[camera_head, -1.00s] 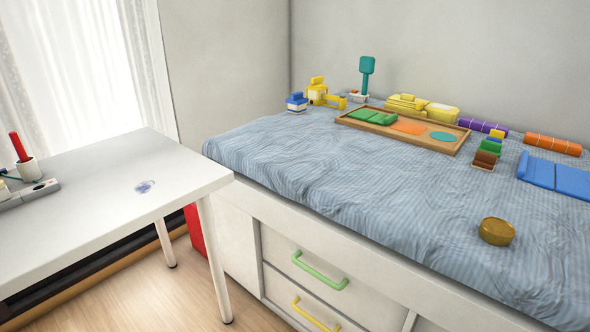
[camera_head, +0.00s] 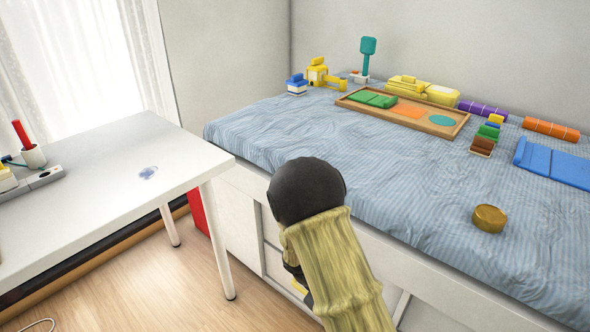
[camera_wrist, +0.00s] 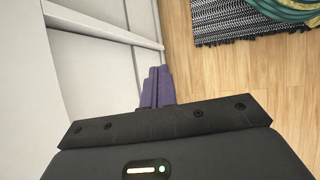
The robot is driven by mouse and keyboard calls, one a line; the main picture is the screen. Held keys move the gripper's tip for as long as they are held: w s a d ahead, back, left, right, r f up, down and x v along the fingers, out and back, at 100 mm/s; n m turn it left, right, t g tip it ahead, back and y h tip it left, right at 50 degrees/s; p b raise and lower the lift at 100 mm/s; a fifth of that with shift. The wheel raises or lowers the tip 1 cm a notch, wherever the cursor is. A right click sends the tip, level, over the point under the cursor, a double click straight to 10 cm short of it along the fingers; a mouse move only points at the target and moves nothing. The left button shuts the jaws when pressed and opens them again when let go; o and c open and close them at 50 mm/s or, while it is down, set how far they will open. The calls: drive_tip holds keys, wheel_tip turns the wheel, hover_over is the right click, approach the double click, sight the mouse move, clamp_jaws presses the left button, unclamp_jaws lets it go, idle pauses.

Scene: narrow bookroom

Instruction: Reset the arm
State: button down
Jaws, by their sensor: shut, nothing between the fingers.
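My arm shows in the head view in front of the drawer bed, with a dark rounded joint and a yellowish-green covered link. The fingers point along the white furniture front (camera_wrist: 85,75), above the wooden floor (camera_wrist: 205,75). In the head view I cannot make out the fingers.
A white table (camera_head: 110,190) stands at the left. The bed (camera_head: 400,200) holds a wooden tray (camera_head: 430,130), several toys and a round brown-gold box (camera_head: 489,218). The wrist view shows a patterned rug (camera_wrist: 225,22) and clear floor beside the furniture.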

drive_tip(key=s+d+r+m+t+y+p, duration=0.25)
drive_tip(key=s+r+m, duration=0.2)
drive_tip(key=r, duration=0.55)
drive_tip(key=s+d+r+m+t+y+p, duration=0.15)
drive_tip(key=s+r+m+y, duration=0.3)
drive_tip(key=r, duration=0.55)
drive_tip(key=w+p+v, duration=0.2)
drive_tip(key=p+v, duration=1)
drive_tip(key=w+a+r+p+v, duration=0.1)
drive_tip(key=w+p+v, duration=0.2)
drive_tip(key=p+v, duration=0.9)
drive_tip(key=w+a+r+p+v, duration=0.1)
drive_tip(key=w+p+v, duration=0.2)
drive_tip(key=p+v, duration=0.8)
drive_tip(key=shift+w+r+m+h+p, duration=0.3)
drive_tip(key=shift+r+m+p, duration=0.1)
drive_tip(key=shift+p, duration=0.55)
drive_tip(key=shift+a, duration=0.1)
